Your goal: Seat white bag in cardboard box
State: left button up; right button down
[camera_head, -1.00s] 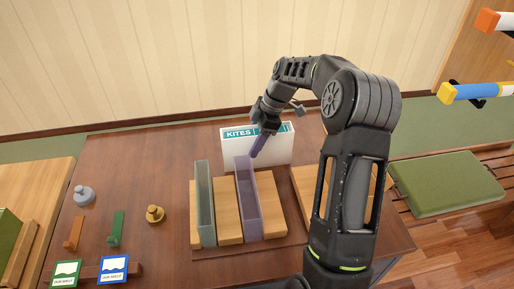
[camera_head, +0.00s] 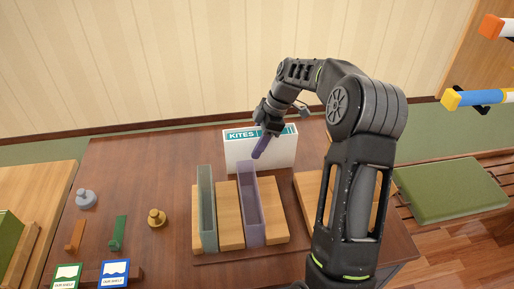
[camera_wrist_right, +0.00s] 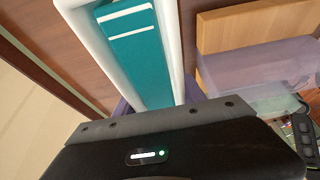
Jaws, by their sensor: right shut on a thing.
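I see no white bag or cardboard box as such. A white box-like case (camera_head: 235,158) with a teal KITES label stands upright at the back of the brown table. My right gripper (camera_head: 263,142) is at its top, with a purple finger down its front face. In the right wrist view, purple finger parts show on both sides of the white and teal case (camera_wrist_right: 142,55), and the gripper is shut on it. A translucent green slot (camera_head: 207,215) and a translucent purple slot (camera_head: 249,215) stand upright in front of it. My left gripper is not in view.
Wooden blocks (camera_head: 229,205) flank the slots on the table (camera_head: 140,180). Grey (camera_head: 86,198) and brass (camera_head: 157,217) knobbed pieces, small stands and two picture cards (camera_head: 114,271) lie left. A green cushioned bench (camera_head: 450,185) and striped bars (camera_head: 480,97) are at right.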

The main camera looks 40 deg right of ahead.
notch_tip(320, 180, up, 9)
jog(key=shift+f+b, duration=0.1)
jog(key=shift+b, duration=0.65)
jog(key=shift+a, duration=0.1)
dwell(0.5)
